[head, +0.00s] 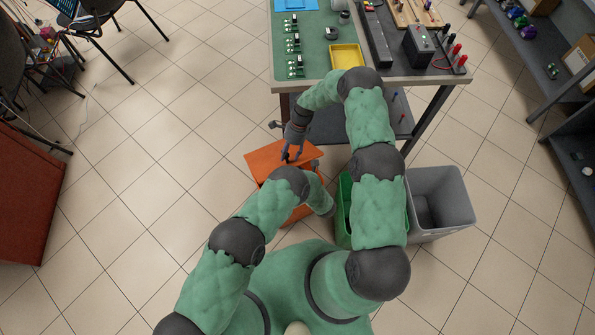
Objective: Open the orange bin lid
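The orange bin (265,161) stands on the floor by the front left of the workbench. Its flat orange top shows, and a lower orange part (298,213) shows beneath my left arm. I cannot tell whether the lid is raised. My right gripper (290,156) reaches down over the top of the bin with its fingers at or just above the orange surface. Whether it touches, and whether the fingers are apart, is too small to tell. My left arm crosses in front of the bin and hides part of it. I cannot make out the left gripper's fingers.
A green bin (343,212) and an open grey bin (440,200) stand to the right, the green one partly behind my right arm. The workbench (310,65) holds a yellow tray (347,57) and circuit boards.

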